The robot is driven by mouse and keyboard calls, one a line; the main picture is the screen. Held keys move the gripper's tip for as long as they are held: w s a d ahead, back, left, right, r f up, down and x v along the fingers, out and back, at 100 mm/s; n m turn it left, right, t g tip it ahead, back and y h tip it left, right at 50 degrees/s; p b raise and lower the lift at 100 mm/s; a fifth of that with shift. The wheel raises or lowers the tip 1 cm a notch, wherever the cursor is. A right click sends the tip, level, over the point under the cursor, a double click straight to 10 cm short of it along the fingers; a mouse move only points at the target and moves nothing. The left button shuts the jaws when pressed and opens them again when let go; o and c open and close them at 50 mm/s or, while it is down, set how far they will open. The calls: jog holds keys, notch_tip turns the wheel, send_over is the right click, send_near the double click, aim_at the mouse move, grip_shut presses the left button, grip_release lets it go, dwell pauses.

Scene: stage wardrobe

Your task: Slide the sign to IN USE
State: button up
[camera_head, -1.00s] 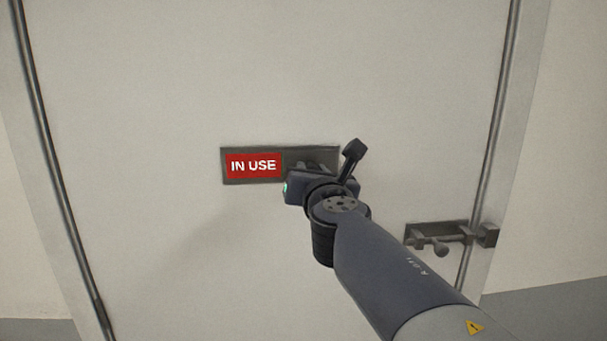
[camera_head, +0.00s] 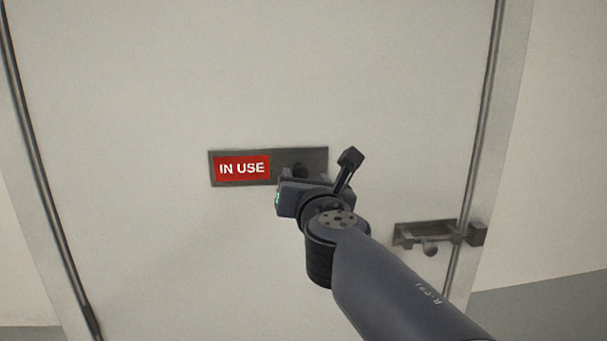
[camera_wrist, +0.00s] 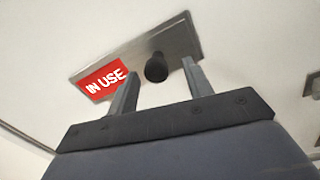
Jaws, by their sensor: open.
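The sign is a grey metal plate (camera_head: 318,156) on the pale door, with a red IN USE panel (camera_head: 242,168) showing at its left end. It also shows in the wrist view, with the red panel (camera_wrist: 104,80) at lower left and a dark round knob (camera_wrist: 156,67) near the middle of the plate. My gripper (camera_wrist: 156,82) is open, its two fingers apart on either side of and just below the knob, holding nothing. In the head view my gripper (camera_head: 303,178) is in front of the plate's lower right part and hides some of it.
A metal slide bolt (camera_head: 428,234) is mounted at the door's right edge, to the right of my arm. The door surface (camera_head: 250,70) around the sign is bare. Door frame strips run along both sides.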

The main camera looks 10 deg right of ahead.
aim_at(298, 175)
jog(key=s+p, duration=0.1)
jog(key=s, duration=0.7)
jog(key=shift+w, duration=0.1)
jog(key=w+b, duration=0.1)
jog(key=w, duration=0.9)
jog(key=shift+w, duration=0.3)
jog(key=shift+w+a, duration=0.1)
jog(key=shift+w, duration=0.05)
jog(key=shift+a, duration=0.45)
jog(key=shift+d, duration=0.15)
